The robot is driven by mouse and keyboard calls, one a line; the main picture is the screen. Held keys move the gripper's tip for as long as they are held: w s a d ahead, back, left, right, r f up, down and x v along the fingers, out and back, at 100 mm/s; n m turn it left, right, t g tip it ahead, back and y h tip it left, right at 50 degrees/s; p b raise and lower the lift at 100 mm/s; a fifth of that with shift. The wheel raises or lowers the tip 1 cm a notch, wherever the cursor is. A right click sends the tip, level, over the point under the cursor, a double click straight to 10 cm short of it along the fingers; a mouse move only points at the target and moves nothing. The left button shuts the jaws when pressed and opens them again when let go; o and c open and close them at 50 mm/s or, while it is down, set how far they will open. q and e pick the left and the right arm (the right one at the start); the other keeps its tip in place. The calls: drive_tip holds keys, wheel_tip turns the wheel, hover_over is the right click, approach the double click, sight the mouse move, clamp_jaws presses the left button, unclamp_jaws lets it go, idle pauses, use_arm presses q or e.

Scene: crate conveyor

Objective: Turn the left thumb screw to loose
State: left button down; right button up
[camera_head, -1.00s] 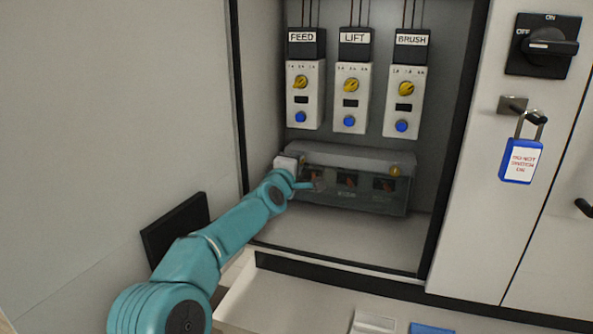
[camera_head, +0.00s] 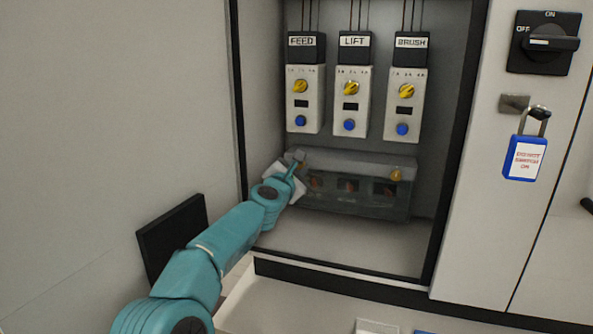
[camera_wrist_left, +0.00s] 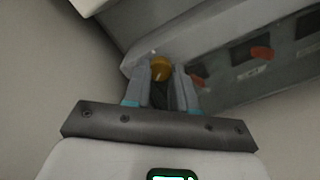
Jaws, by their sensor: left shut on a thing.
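The left thumb screw (camera_wrist_left: 160,69) is a small brass-coloured knob on the left end of the clear cover. My left gripper (camera_wrist_left: 161,82) is shut on it, with one finger on each side, in the left wrist view. In the head view my left gripper (camera_head: 298,163) is at the upper left corner of the clear cover (camera_head: 350,163) and hides the left thumb screw there. The right thumb screw (camera_head: 396,175) shows brass at the cover's right end. My right gripper is not in view.
Behind the cover are several dark windows with reddish parts. Above hang the FEED (camera_head: 302,88), LIFT (camera_head: 351,88) and BRUSH (camera_head: 405,90) units. A rotary switch (camera_head: 545,43) and a blue padlock (camera_head: 525,158) are on the right panel. The cabinet floor (camera_head: 340,242) is clear.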

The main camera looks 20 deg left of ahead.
use_arm(q)
drive_tip(key=n, duration=0.5)
drive_tip(key=shift+n, duration=0.3)
drive_tip(key=n+b, duration=0.1)
drive_tip(key=n, duration=0.3)
drive_tip(key=shift+d+n, duration=0.1)
drive_tip(key=shift+n, duration=0.3)
drive_tip(key=c, duration=0.9)
unclamp_jaws()
